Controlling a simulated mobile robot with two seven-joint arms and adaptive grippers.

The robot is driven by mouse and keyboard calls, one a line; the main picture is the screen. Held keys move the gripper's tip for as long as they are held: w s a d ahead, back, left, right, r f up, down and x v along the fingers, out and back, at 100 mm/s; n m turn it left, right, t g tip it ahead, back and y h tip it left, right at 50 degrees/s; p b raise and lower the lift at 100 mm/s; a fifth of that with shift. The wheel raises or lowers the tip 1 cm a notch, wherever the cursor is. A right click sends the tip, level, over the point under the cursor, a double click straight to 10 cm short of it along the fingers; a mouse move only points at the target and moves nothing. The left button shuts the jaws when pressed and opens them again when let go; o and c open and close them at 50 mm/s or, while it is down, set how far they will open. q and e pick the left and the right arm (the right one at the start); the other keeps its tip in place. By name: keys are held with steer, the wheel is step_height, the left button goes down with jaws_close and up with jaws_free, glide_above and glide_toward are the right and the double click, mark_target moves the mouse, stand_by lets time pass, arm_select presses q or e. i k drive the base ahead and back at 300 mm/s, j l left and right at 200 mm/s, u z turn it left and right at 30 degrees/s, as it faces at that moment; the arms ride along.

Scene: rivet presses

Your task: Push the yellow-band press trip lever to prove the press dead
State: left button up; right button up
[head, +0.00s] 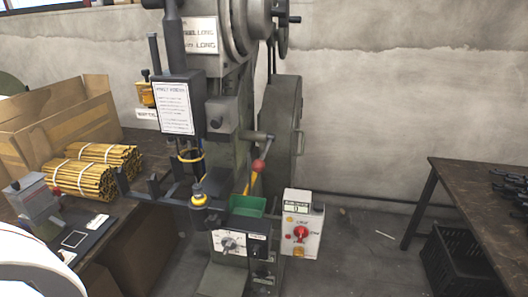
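A grey-green rivet press (243,110) stands at the centre of the head view against the wall. A yellow band (190,158) rings its front spindle, and a yellow-black collar (199,199) sits lower down. A lever with a red ball knob (258,166) and a yellow shaft rises tilted on the press's right side; I take it to be the trip lever. A pale control box (310,217) with a red rotary switch (300,233) is at the lower right of the press. The switch's lettering is too small to read. Neither of my grippers is in view.
A dark bench (150,155) at left holds a cardboard box (95,125) and bundled yellow rods (82,180). A green bin (246,205) sits beside the lever. At right are a table (470,178) with dark parts and a black crate (450,262). The floor between is mostly clear.

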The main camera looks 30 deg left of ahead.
mark_target(258, 166)
steer(key=u, duration=2.8)
steer(key=k+l, duration=0.25)
steer(key=l, duration=0.15)
steer(key=k+l, duration=0.25)
steer(key=l, duration=0.2)
steer(key=k+l, duration=0.2)
steer(key=l, duration=0.2)
